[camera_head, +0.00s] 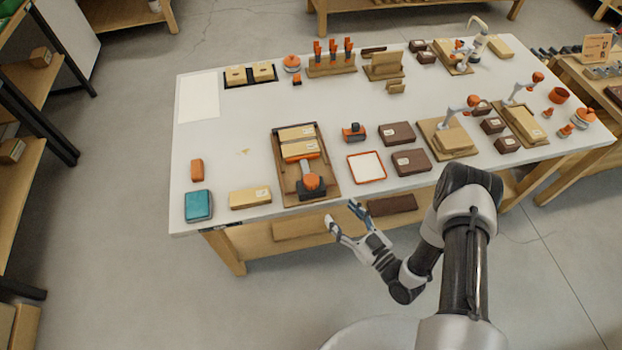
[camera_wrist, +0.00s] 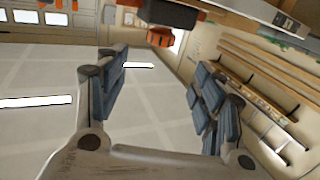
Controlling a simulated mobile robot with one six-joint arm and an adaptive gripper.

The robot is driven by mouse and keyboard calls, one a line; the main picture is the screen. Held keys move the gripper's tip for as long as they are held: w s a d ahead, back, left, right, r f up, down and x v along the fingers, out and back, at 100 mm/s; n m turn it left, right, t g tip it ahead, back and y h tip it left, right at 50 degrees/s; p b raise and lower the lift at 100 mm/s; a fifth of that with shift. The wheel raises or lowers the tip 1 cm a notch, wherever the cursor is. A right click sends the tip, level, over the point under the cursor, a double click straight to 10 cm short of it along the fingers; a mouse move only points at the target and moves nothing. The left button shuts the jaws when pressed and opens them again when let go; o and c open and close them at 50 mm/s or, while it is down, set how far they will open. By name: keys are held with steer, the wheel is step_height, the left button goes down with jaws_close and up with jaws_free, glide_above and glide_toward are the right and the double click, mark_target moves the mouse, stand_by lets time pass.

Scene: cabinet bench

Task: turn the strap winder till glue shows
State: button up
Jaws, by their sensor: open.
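What looks like the strap winder, an orange knob on a dark base (camera_head: 311,184), sits at the near end of a brown board (camera_head: 290,198) close to the table's front edge. A grey piece joins it to an orange band around pale wooden blocks (camera_head: 297,134) on the same board. No glue can be made out at this size. My gripper (camera_head: 343,215) is open and empty, just off the front edge and below the winder, apart from it. In the wrist view my gripper (camera_wrist: 165,88) shows its two blue-padded fingers spread with nothing between them.
The white table (camera_head: 235,130) also holds a teal box (camera_head: 198,205), a pale wooden block (camera_head: 250,197), a red-rimmed tray (camera_head: 367,167) and several brown boxes (camera_head: 397,133). A lower shelf (camera_head: 262,240) runs under the tabletop. Dark and orange parts (camera_wrist: 172,14) at the wrist view's top are unclear.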

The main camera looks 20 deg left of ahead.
mark_target(316, 186)
steer(key=b+x, duration=0.2)
steer(key=x, duration=1.3)
steer(key=shift+w+a, duration=0.15)
steer(key=c, duration=1.1)
